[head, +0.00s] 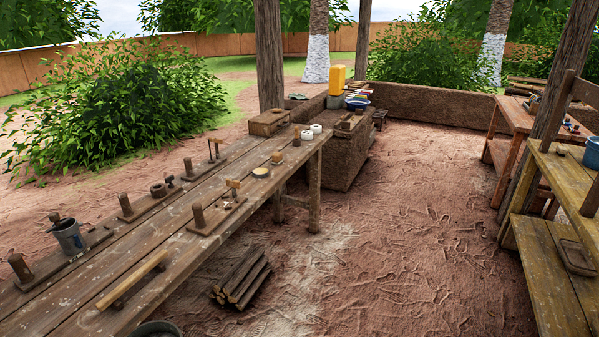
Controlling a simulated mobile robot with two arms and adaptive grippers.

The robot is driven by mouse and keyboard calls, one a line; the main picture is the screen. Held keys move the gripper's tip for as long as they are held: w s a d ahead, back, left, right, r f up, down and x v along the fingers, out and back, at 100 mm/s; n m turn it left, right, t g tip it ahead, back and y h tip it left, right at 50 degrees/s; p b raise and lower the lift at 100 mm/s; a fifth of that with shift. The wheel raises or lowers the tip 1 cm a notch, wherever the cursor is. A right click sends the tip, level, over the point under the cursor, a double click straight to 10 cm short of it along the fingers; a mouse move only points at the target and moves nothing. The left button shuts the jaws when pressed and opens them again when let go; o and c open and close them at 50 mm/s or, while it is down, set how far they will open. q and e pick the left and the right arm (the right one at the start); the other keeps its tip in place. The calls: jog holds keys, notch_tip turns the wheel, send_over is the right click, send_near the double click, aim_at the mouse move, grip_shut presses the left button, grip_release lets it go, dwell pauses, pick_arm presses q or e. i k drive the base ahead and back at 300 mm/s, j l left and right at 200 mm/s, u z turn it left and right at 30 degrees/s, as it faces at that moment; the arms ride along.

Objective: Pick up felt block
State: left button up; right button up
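No item shows clearly as the felt block; the objects on the long wooden table (160,262) are too small to tell. A small tan-brown piece (277,157) sits near the table's far end, left of two white round items (306,134). A larger brown wooden box (268,123) stands at the far left corner of that table. Neither of my grippers is in view.
Wooden stands with upright pegs (198,215) and a grey bucket (69,236) are on the table. Firewood (240,277) lies on the ground beside it. Yellowish shelves (555,200) stand at right. The dirt floor (410,240) between is open.

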aim_at(277, 157)
jog(key=i+l+u, duration=0.2)
jog(key=i, duration=0.3)
jog(key=i+u, duration=0.15)
jog(key=u, duration=0.3)
jog(key=i+l+u, duration=0.1)
jog(key=u, duration=0.35)
jog(key=i+l+u, duration=0.1)
jog(key=u, duration=0.4)
jog(key=l, duration=0.05)
